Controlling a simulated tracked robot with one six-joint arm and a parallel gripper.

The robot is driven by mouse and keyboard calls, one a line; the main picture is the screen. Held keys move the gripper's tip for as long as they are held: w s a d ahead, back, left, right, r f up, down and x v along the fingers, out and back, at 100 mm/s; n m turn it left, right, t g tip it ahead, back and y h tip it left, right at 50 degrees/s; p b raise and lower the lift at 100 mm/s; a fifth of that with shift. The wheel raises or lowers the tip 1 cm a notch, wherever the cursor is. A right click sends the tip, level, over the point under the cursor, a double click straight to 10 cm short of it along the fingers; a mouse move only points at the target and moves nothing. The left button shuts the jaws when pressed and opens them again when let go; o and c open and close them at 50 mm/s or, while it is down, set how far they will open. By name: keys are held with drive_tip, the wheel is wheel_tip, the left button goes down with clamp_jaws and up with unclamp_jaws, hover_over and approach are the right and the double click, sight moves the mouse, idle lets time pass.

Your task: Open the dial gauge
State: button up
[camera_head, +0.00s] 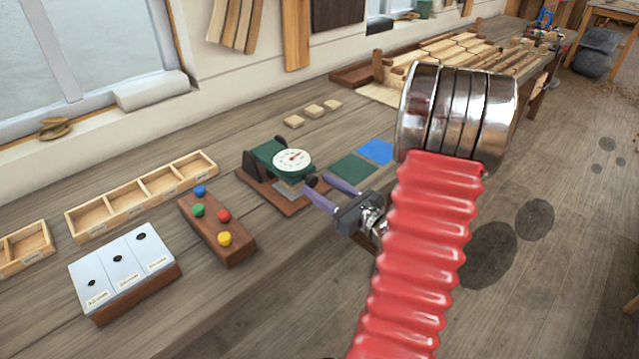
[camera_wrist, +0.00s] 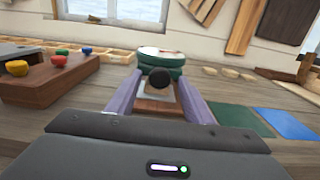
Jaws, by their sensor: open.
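The dial gauge (camera_head: 292,161) has a white round dial with a red needle and a dark green body. It stands on a reddish-brown wooden base (camera_head: 290,207) on the bench. In the wrist view the gauge (camera_wrist: 162,55) is straight ahead, with a dark round knob (camera_wrist: 160,77) facing me. My gripper (camera_head: 316,188) is open, with two purple fingers pointing at the gauge from its front right. In the wrist view my gripper (camera_wrist: 160,85) has one finger on each side of the knob. I cannot tell whether either finger touches it.
A wooden block with coloured knobs (camera_head: 217,230) and a block with three pale labelled plates (camera_head: 125,268) stand left of the gauge. An empty divided tray (camera_head: 143,195) lies behind them. Green (camera_head: 353,167) and blue (camera_head: 376,151) squares lie right of the gauge.

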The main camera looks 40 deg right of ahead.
drive_tip(key=shift+w, duration=0.95)
drive_tip(key=shift+c, duration=0.4)
clamp_jaws()
drive_tip(key=shift+d, duration=0.25)
drive_tip(key=shift+a, duration=0.1)
